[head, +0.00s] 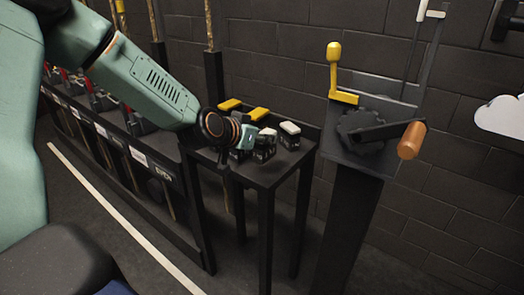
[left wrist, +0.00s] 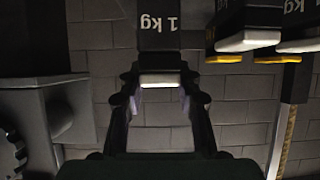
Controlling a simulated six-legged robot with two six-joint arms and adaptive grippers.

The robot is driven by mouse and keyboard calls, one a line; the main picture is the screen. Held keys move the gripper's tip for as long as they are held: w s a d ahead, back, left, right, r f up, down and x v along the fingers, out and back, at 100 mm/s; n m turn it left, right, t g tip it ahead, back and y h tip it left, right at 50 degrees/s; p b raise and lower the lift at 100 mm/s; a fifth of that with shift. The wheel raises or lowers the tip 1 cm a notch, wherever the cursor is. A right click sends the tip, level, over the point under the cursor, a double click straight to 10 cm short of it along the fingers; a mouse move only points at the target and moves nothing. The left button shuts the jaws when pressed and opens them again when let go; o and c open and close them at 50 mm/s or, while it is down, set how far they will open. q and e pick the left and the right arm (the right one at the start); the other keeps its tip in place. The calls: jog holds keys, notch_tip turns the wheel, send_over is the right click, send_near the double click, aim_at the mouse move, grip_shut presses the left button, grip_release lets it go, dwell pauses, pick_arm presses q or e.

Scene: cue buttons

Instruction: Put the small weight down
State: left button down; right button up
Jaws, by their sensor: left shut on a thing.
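A small dark block weight (head: 264,154) with a white top is in my left gripper (head: 264,139), over the small black table (head: 268,178). In the left wrist view the picture is upside down. There, a dark block marked "1 kg" (left wrist: 172,28) shows beyond the fingertips, with a white bar (left wrist: 161,79) between the fingers of the left gripper (left wrist: 159,85). The gripper is shut on the weight. I cannot tell whether the weight touches the tabletop. My right gripper is not in view.
Another white-topped weight (head: 290,130) stands just right of the gripper. Two yellow-topped weights (head: 230,104) (head: 258,113) stand behind. A stand with a yellow lever (head: 334,66) and a copper-handled crank (head: 411,140) is on the right. A dark rack (head: 120,125) runs along the left.

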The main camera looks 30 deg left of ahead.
aim_at(257, 147)
pick_arm(q)
notch_tip(257, 147, down, 3)
jog(key=shift+a+f+b, duration=0.1)
jog(key=shift+b, duration=0.7)
jog(key=shift+w+f, duration=0.15)
jog(key=c, duration=0.9)
grip_release()
jog(key=shift+s, duration=0.2)
jog(key=shift+c, duration=0.2)
